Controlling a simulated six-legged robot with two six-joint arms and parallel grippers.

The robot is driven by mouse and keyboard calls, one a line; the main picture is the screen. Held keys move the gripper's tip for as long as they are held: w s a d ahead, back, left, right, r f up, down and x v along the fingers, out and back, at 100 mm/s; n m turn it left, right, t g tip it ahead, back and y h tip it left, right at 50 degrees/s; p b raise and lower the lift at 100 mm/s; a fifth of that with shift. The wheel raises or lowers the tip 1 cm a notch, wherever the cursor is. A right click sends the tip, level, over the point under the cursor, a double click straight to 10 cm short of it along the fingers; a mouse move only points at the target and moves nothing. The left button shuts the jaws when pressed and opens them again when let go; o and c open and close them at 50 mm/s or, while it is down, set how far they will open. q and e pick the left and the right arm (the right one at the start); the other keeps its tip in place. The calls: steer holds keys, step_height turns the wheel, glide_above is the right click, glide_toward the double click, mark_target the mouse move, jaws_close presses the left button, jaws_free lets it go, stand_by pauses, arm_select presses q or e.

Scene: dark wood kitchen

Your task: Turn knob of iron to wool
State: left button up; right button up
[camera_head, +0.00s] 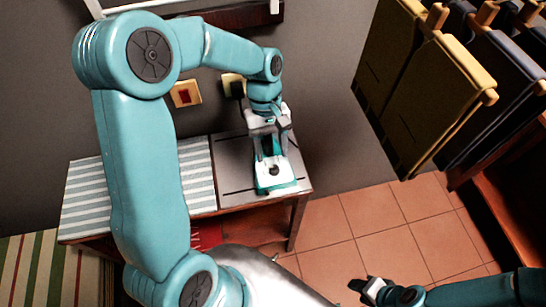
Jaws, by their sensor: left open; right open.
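The iron (277,187), white and teal, is on the grey right part of a small table. A round dark spot on its top, perhaps the knob (273,171), shows; its marks are too small to read. My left gripper (268,130) is open above the back part of the iron, over its handle area. The gripper hides part of the iron, and I cannot tell whether they touch. My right gripper (364,287) is open and empty, low at the bottom right over the tiled floor, far from the iron.
A blue-and-white striped cover (85,200) lies on the table's left part. A wall socket with a red switch (185,94) is behind the table. Folded cloths (440,100) hang at the upper right. The tiled floor (385,245) right of the table is clear.

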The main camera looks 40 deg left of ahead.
mark_target(274, 166)
arm_select(q)
steer(key=x, duration=0.3)
steer(key=shift+w+d+f, duration=0.1)
steer(key=shift+d+f, duration=0.1)
steer(key=shift+f, duration=0.35)
jaws_close()
